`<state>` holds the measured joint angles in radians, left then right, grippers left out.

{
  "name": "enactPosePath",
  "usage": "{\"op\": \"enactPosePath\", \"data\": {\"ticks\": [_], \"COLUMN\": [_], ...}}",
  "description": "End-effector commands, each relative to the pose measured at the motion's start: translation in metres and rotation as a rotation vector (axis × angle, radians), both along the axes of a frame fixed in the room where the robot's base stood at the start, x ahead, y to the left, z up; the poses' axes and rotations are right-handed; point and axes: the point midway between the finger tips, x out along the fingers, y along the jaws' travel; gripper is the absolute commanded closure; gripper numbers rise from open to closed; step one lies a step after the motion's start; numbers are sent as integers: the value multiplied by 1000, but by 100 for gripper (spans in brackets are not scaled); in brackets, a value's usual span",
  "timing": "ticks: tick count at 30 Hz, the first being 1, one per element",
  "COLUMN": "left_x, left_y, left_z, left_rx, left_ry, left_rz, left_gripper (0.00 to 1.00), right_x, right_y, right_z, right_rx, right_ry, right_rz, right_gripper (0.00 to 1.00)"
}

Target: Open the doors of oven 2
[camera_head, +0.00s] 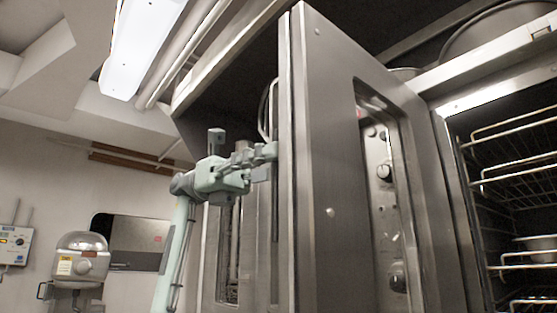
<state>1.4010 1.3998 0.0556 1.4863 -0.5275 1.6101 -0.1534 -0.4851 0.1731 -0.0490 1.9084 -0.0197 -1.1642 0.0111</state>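A steel oven door (345,200) with a tall glass window stands swung open in the middle of the view. Knobs show in its window. To its right is the open oven cavity (515,190) with wire racks. My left gripper (268,151) is raised at the left side of the door, its fingertips close to the door's free edge. I cannot tell whether it touches the edge or is shut. Another steel door panel (228,255) with a window and a curved handle (268,108) stands behind the gripper. My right gripper is not in view.
A mixer-like machine (80,262) and a wall control box (14,245) stand at the left. A ceiling lamp (140,45) and pipes (190,45) run overhead. Large round pans (495,28) sit on top of the oven. Free room lies left of my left arm.

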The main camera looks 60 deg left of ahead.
Motion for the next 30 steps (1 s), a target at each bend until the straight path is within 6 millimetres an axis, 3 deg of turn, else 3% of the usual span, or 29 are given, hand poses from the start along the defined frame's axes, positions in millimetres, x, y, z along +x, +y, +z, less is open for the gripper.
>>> {"op": "enactPosePath", "data": {"ticks": [11,24,30], "left_x": [-2,-31,-39], "left_y": [5,79,101], "left_z": [0,1,0], "left_rx": [1,-3,-1], "left_ry": [-1,-7,-4], "left_rz": [0,-3,0], "left_gripper": [58,58,58], "right_x": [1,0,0], "right_y": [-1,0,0], "right_z": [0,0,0], "right_rx": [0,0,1], "right_ry": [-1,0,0], "right_rz": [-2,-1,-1], "right_gripper": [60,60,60]}}
